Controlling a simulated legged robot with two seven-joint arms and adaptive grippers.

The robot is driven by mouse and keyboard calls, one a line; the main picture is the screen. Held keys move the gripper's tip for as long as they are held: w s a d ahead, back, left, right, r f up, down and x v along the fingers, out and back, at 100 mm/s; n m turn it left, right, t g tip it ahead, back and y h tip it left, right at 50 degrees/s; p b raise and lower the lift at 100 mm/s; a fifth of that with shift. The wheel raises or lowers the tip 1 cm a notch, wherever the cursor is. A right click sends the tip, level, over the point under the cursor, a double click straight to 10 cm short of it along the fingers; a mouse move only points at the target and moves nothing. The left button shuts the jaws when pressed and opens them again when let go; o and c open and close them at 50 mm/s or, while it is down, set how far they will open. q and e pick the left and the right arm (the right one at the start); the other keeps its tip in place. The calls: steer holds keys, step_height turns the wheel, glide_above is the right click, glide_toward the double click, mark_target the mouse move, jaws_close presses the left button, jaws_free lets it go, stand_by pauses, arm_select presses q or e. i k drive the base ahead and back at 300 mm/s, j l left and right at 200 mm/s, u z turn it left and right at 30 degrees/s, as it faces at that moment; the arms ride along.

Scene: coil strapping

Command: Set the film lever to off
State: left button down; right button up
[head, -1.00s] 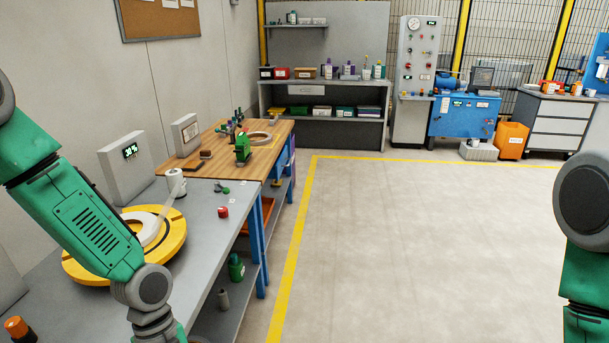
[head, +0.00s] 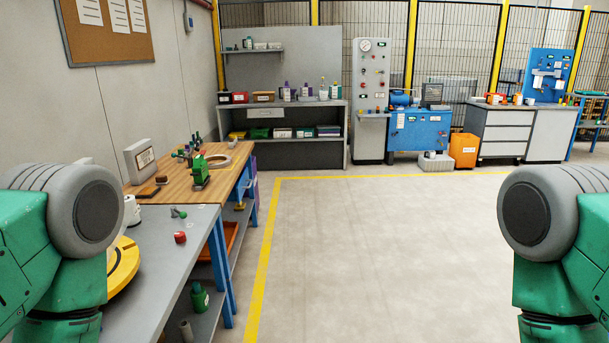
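A small green-handled part (head: 178,212) lies or stands on the grey table at the left, and a red knob-like piece (head: 180,237) is nearer the edge. I cannot tell whether either is the film lever, and no off marking is readable. A white roll (head: 131,211) and a yellow round turntable (head: 124,262) are partly hidden behind my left arm. Both my green arms show only their upper parts at the lower left and lower right. Neither gripper is in view.
The grey table (head: 150,290) adjoins a wooden-topped bench (head: 178,188) with a green tool (head: 200,172). Open floor (head: 390,250) lies to the right of a yellow line. Shelves, a gauge cabinet (head: 371,100) and a blue machine stand at the back.

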mark_target(174, 211)
steer(key=l, duration=0.25)
steer(key=k+l, duration=0.15)
steer(key=l+u, duration=0.1)
steer(key=u, duration=0.8)
steer(key=k+l+u, duration=0.1)
steer(key=u, duration=0.35)
steer(key=i+j+u, duration=0.1)
steer(key=i+u, duration=0.15)
steer(key=u, duration=0.2)
steer(key=i+u, duration=0.25)
steer(key=u, duration=0.2)
steer(key=k+j, duration=0.1)
steer(key=k, duration=0.4)
steer(key=z, duration=1.3)
steer(key=u, duration=0.35)
steer(key=i+l+u, duration=0.3)
steer(key=u, duration=0.15)
steer(key=i+l+u, duration=0.2)
steer(key=l+u, duration=0.25)
steer(key=i+l+u, duration=0.15)
steer(key=l+u, duration=0.3)
steer(key=j, duration=0.1)
